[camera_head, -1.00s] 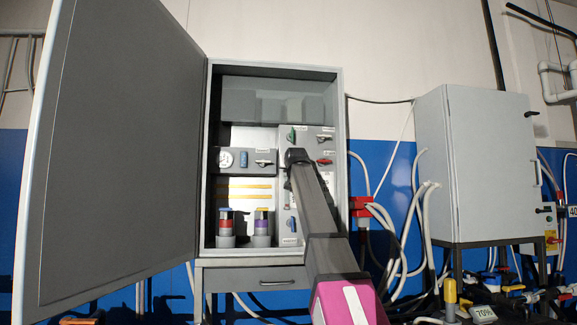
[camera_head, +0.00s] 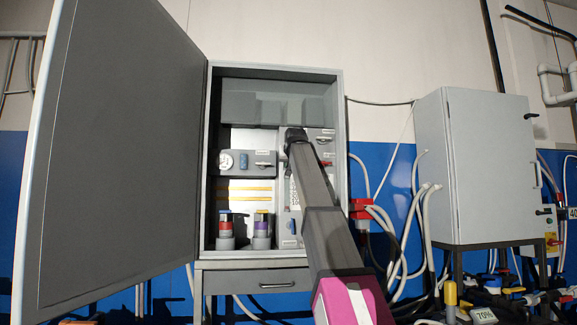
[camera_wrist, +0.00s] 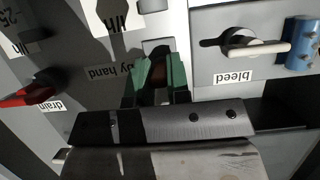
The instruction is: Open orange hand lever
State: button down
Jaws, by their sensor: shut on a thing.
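My gripper (camera_wrist: 159,70) shows in the wrist view with its two green-faced fingers close together in front of the grey valve panel. In the head view my gripper (camera_head: 295,138) is at the upper part of the right-hand panel inside the open cabinet. My arm hides the lever there.
A red lever labelled "drain" (camera_wrist: 38,94) and a white-handled valve labelled "bleed" (camera_wrist: 252,46) flank the gripper in the wrist view. A blue part (camera_wrist: 301,45) is beside the bleed valve. The cabinet door (camera_head: 120,160) stands wide open at the left.

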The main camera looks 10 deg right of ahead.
jog(key=shift+r+g, duration=0.2)
jog(key=shift+g, duration=0.3)
jog(key=c, duration=1.1)
grip_release()
jog(key=v, duration=1)
jog(key=shift+s+r, duration=0.25)
jog(key=shift+s, duration=0.05)
